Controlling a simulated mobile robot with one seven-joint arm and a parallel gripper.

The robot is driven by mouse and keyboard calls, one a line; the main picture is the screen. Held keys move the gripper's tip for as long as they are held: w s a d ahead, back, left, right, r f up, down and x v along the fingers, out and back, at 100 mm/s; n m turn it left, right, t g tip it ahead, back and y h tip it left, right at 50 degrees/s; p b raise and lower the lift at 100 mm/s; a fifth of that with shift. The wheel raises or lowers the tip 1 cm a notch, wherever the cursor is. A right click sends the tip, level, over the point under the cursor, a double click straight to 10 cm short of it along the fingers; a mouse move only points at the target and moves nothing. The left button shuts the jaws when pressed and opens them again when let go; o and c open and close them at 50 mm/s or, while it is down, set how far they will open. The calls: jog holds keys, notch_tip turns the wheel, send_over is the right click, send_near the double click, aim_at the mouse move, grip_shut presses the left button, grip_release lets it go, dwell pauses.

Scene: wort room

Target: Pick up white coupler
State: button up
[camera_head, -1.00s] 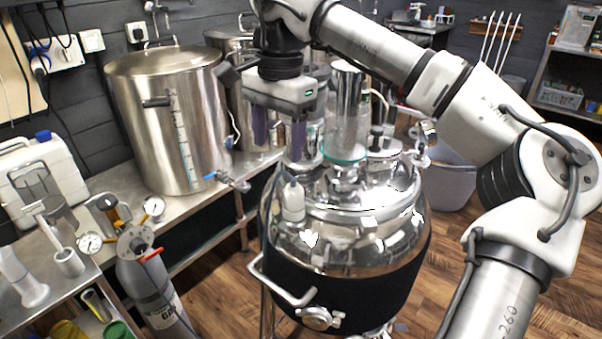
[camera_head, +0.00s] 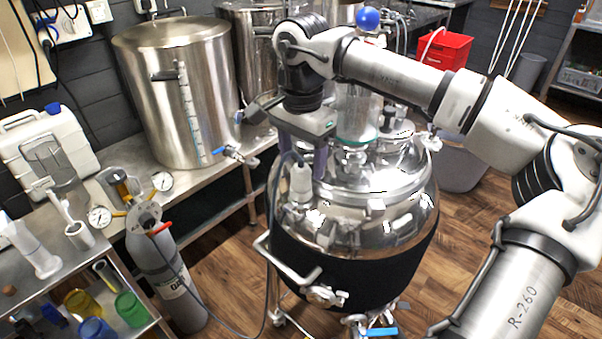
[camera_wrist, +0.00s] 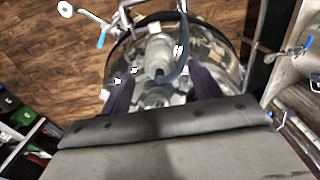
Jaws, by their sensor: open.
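The white coupler (camera_head: 300,184) stands upright on the shiny domed lid of the steel vessel (camera_head: 350,208), with a dark cable attached at its top. In the wrist view the coupler (camera_wrist: 158,54) shows between and beyond the two dark fingers. My gripper (camera_head: 312,160) is open and empty, pointing down just above and slightly behind the coupler; its fingers (camera_wrist: 161,86) are apart, not visibly touching it. Part of the fingers is hard to make out against the lid's reflections.
A glass cylinder (camera_head: 357,115) and metal fittings stand on the lid close behind my gripper. A large steel pot (camera_head: 172,95) stands on the bench at left. A grey gas cylinder (camera_head: 165,265) is left of the vessel.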

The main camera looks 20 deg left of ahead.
aim_at(301, 166)
jog(key=shift+s+f, duration=0.1)
jog(key=shift+f, duration=1.65)
jog(key=c, duration=1.1)
jog(key=shift+r, duration=0.1)
